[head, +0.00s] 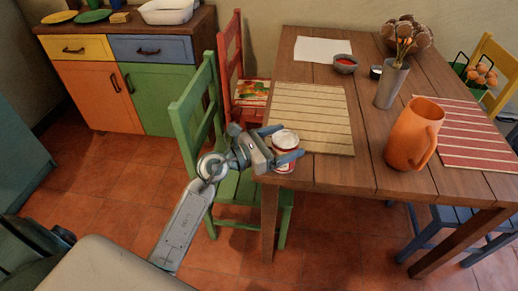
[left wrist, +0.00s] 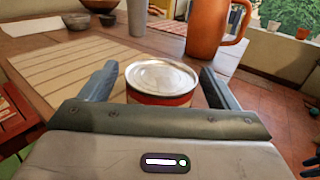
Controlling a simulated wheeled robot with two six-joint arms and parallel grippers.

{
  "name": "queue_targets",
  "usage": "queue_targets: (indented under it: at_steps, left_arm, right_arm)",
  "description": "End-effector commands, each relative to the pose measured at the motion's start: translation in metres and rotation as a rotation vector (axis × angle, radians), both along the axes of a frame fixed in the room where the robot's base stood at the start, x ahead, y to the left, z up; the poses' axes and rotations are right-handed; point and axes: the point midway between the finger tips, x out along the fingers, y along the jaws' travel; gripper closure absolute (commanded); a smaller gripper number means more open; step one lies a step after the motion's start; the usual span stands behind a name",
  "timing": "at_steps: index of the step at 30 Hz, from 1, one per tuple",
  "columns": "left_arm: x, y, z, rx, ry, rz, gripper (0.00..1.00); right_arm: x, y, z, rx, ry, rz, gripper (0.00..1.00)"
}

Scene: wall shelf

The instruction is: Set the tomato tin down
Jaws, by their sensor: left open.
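The tomato tin (head: 285,141) has a silver lid and a red and white label. It stands upright at the near left corner of the wooden table (head: 335,172). My left gripper (head: 289,145) is open, with one blue-grey finger on each side of the tin. In the left wrist view the tin (left wrist: 160,80) sits between the two fingers, and gaps show beside it.
An orange jug (head: 412,135) and a grey vase (head: 390,85) with dried flowers stand further right. A small bowl (head: 346,64) is at the back. A green chair (head: 205,110) stands at the table's left side.

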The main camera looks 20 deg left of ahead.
Motion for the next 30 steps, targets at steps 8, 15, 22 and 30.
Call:
queue_targets:
  at_steps: [8,15,22,30]
  left_arm:
    - [-0.038,0.03,-0.002,0.006,0.003,-0.003,0.17]
    - [-0.062,0.051,-0.002,0.005,0.001,-0.002,0.17]
    - [-0.075,0.061,-0.001,0.003,0.001,-0.002,0.17]
    - [-0.078,0.064,0.001,-0.009,0.001,0.0,0.17]
  right_arm:
    - [0.006,0.003,0.023,0.0,-0.028,0.003,0.64]
    - [0.002,0.004,0.036,-0.001,-0.03,0.005,0.64]
    - [-0.001,0.004,0.047,-0.002,-0.036,0.007,0.64]
    - [0.0,0.004,0.051,-0.003,-0.043,0.009,0.64]
